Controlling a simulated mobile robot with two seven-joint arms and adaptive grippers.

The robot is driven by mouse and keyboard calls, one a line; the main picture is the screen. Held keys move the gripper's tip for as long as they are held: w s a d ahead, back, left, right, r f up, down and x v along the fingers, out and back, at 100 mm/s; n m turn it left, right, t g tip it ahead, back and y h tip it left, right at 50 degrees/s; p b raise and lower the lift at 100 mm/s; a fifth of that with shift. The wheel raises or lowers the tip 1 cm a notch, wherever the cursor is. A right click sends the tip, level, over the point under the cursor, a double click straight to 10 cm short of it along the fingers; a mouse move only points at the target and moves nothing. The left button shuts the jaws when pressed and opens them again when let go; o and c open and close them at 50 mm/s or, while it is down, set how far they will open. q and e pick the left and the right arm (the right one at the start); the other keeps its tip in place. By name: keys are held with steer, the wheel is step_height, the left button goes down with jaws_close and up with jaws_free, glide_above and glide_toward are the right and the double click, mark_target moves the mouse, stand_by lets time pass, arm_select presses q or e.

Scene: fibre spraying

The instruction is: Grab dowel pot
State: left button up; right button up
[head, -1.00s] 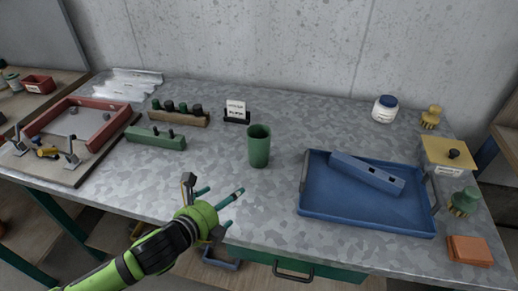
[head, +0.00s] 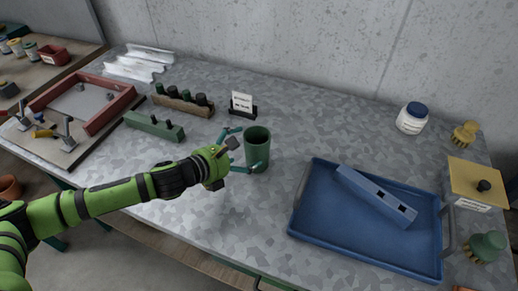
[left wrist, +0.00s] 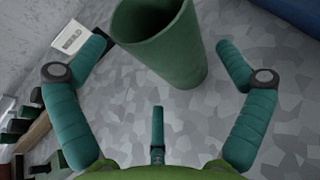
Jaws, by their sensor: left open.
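The dowel pot is a green, open-topped cup (head: 257,147) standing upright on the grey worktop in the head view. It looks empty from above. My left gripper (head: 243,150) is open, with its fingers reaching to either side of the pot from the left. In the left wrist view the pot (left wrist: 164,42) stands ahead, between and slightly beyond the spread teal fingers (left wrist: 155,65). A gap shows between each finger and the pot there, so I see no grip. My right gripper is not in view.
A blue tray (head: 305,222) holding a blue slotted block (head: 376,194) lies to the right. A label stand (head: 242,105) stands just behind the pot. A green block (head: 154,126) and a wooden peg rack (head: 183,101) are to the left. The worktop in front is clear.

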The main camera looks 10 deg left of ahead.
mark_target(261, 143)
arm_select(q)
steer(key=x, duration=0.2)
steer(key=p+x, duration=0.1)
steer(key=shift+w+d+r, duration=0.1)
steer(key=shift+w+d, duration=0.2)
steer(key=shift+w, duration=0.1)
steer(key=shift+w+d+f, duration=0.25)
steer(key=shift+w+f, duration=0.05)
steer(key=shift+w, duration=0.15)
steer(key=shift+c, duration=0.4)
steer(key=c, duration=0.9)
steer(key=shift+r, duration=0.1)
